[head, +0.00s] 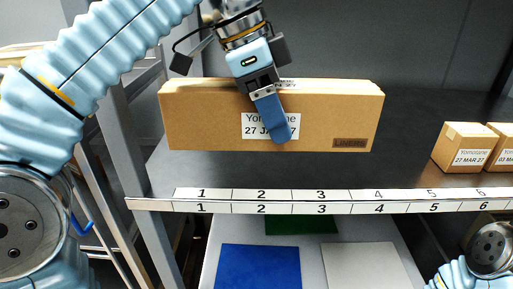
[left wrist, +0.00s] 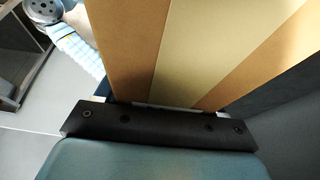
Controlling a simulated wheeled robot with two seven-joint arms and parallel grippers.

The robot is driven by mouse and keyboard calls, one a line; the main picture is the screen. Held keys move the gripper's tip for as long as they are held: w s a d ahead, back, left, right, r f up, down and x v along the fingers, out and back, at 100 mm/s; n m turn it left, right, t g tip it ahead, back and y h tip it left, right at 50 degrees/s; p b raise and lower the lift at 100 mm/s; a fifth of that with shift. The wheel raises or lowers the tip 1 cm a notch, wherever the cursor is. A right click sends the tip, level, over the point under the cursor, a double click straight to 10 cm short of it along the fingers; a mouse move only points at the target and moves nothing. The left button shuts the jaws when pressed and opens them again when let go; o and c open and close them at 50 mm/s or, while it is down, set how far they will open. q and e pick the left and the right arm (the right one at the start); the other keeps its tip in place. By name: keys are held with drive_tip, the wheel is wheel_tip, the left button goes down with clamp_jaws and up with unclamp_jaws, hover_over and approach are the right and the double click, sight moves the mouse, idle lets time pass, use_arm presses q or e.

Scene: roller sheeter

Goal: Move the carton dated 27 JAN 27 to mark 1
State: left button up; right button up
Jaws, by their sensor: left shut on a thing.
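The long brown carton (head: 200,122) with a white label reading "Yomotane" and "27 JAN 27" is in the head view, above the shelf over marks 1 to 3. My left gripper (head: 270,112) is shut on it near its middle, one blue finger down its front face and partly over the label. In the left wrist view, the carton's taped top (left wrist: 190,50) fills the space beyond my left gripper (left wrist: 155,118). Mark 1 (head: 202,194) is at the left end of the shelf's number strip. The shelf below the carton is bare. My right gripper does not show.
Two smaller cartons stand at right near marks 5 and 6, one labelled 27 MAR 27 (head: 461,148) and one partly cut off (head: 499,150). A grey post (head: 122,135) is left of the shelf. Blue (head: 258,268) and white (head: 362,265) panels lie below.

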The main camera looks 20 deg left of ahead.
use_arm(q)
drive_tip(key=w+a+f, duration=0.1)
drive_tip(key=w+f, duration=0.1)
drive_tip(key=w+a+f, duration=0.1)
drive_tip(key=w+f, duration=0.1)
drive_tip(key=w+f+b, duration=0.1)
drive_tip(key=w+f, duration=0.1)
drive_tip(key=shift+w+a, duration=0.35)
drive_tip(key=shift+a, duration=0.05)
drive_tip(key=f, duration=0.2)
drive_tip(key=w+f+b, duration=0.1)
drive_tip(key=f, duration=0.1)
drive_tip(key=shift+w+a, duration=0.1)
drive_tip(key=shift+a, duration=0.15)
drive_tip(key=shift+f, duration=0.2)
drive_tip(key=shift+f, duration=0.1)
drive_tip(key=o, duration=1.6)
drive_tip(key=shift+f, duration=0.1)
drive_tip(key=shift+c, duration=0.2)
